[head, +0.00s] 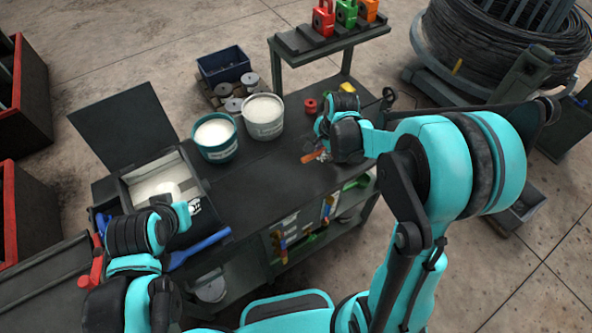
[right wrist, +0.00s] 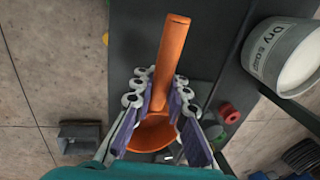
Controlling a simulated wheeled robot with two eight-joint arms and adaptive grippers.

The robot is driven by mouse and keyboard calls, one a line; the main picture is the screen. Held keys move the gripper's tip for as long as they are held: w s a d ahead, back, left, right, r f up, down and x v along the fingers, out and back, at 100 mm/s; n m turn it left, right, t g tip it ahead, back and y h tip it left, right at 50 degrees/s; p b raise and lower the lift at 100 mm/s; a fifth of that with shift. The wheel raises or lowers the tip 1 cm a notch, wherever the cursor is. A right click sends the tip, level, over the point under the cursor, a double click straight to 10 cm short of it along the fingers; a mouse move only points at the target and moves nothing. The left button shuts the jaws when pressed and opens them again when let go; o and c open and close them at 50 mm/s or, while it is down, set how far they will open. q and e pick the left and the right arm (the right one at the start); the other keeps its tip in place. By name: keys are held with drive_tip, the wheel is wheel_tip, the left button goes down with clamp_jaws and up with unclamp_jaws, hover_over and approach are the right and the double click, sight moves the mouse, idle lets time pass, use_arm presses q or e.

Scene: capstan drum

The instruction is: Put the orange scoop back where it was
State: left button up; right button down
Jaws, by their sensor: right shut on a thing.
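The orange scoop (right wrist: 173,50) is in my right gripper (right wrist: 160,88), its handle running up between the fingers and its round bowl toward the wrist. In the head view the scoop (head: 312,156) shows as a short orange piece beside my right gripper (head: 322,147), over the right part of the dark bench. The gripper hides much of it there. My left arm ends by the open box of white material (head: 150,184); its fingers are not clear.
Two buckets of white material, one teal-rimmed (head: 215,137) and one grey (head: 263,116), stand on the bench (head: 262,185). A red spool (head: 310,105) lies near the right gripper. A blue handle (head: 200,247) lies at the front left. A raised shelf holds coloured padlocks (head: 346,12).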

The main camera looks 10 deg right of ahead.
drive_tip(key=b, duration=0.1)
hover_over(288, 185)
drive_tip(key=f, duration=0.6)
drive_tip(key=shift+s+d+f, duration=0.1)
drive_tip(key=shift+s+f, duration=0.05)
drive_tip(key=shift+s, duration=0.1)
drive_tip(key=x, duration=0.1)
drive_tip(key=b+x, duration=0.1)
drive_tip(key=x, duration=0.1)
drive_tip(key=shift+s+d+f, duration=0.1)
drive_tip(key=shift+s+f, duration=0.15)
drive_tip(key=shift+s, duration=0.1)
drive_tip(key=shift+f, duration=0.25)
drive_tip(key=shift+f, duration=0.25)
drive_tip(key=c, duration=1.8)
unclamp_jaws()
drive_tip(key=shift+r, duration=0.1)
